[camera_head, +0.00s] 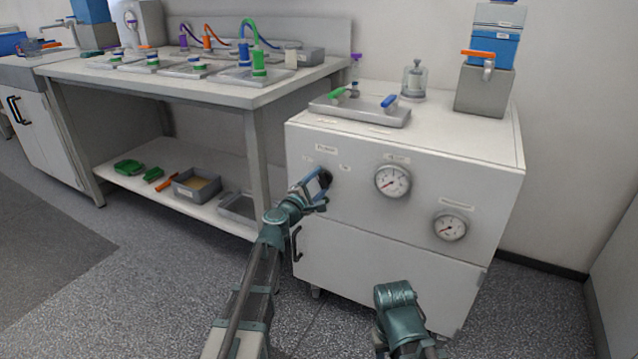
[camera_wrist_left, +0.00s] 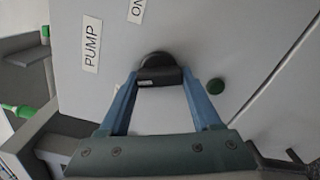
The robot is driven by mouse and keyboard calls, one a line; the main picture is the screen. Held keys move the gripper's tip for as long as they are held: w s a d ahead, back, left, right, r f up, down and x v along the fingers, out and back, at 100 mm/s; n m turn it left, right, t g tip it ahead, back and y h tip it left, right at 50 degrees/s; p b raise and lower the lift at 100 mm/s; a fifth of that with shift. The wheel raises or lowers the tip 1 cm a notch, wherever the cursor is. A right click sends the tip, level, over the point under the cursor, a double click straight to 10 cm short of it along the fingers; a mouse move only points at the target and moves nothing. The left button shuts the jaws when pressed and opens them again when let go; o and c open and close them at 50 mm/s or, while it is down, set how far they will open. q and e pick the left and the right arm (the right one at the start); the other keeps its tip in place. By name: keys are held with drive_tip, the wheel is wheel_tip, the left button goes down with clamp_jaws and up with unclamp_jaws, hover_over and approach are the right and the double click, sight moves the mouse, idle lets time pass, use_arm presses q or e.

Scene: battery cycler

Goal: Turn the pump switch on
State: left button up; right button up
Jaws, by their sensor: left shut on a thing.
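The pump switch is a black rotary knob (camera_wrist_left: 158,68) on the white cabinet front, beside a "PUMP" label (camera_wrist_left: 91,44) and an "ON" label (camera_wrist_left: 137,9) in the left wrist view. In the head view the knob (camera_head: 325,178) is partly hidden by my left gripper (camera_head: 316,187). My left gripper (camera_wrist_left: 160,80) is shut on the knob, with one blue finger on each side of it.
Two round gauges (camera_head: 392,181) (camera_head: 450,226) are on the cabinet front, right of the knob. A tray with green and blue handled valves (camera_head: 360,112) stands on the cabinet top (camera_head: 440,130). A workbench (camera_head: 190,88) stands to the left. The floor in front is clear.

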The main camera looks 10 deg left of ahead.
use_arm(q)
drive_tip(key=m, duration=0.5)
drive_tip(key=shift+r, duration=0.1)
drive_tip(key=m, duration=0.5)
drive_tip(key=shift+r+m, duration=0.1)
drive_tip(key=shift+m, duration=0.2)
idle(0.4)
drive_tip(key=o, duration=1.4)
drive_tip(key=shift+s, duration=0.1)
drive_tip(key=v, duration=1.3)
drive_tip(key=shift+s+a, duration=0.15)
drive_tip(key=shift+s, duration=0.15)
